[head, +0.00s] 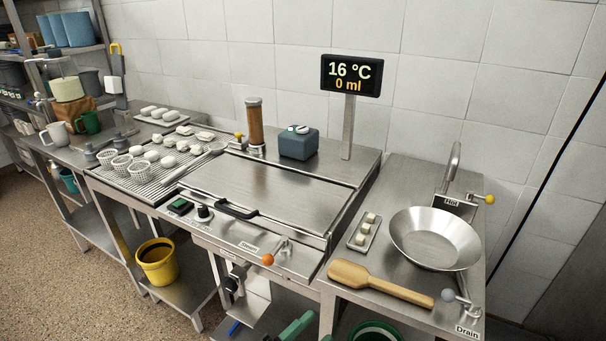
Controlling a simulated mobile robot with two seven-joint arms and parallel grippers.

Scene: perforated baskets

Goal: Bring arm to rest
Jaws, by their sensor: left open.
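My left gripper (236,284), dark and small, shows low in front of the counter, below the front panel of the flat metal unit (270,190). It is open, and I see nothing held in it. It is apart from the worktop and from everything on it. My right gripper is not in view. Small white perforated baskets (122,164) stand on the ribbed rack at the left, with several pale pieces (168,161) beside them.
An orange-knobbed lever (268,259) and a black handle (236,210) stick out at the counter's front. A yellow bucket (157,263) stands on the lower shelf. A wooden paddle (380,283) and a metal bowl (435,238) are on the right counter. The display reads 16 °C, 0 ml.

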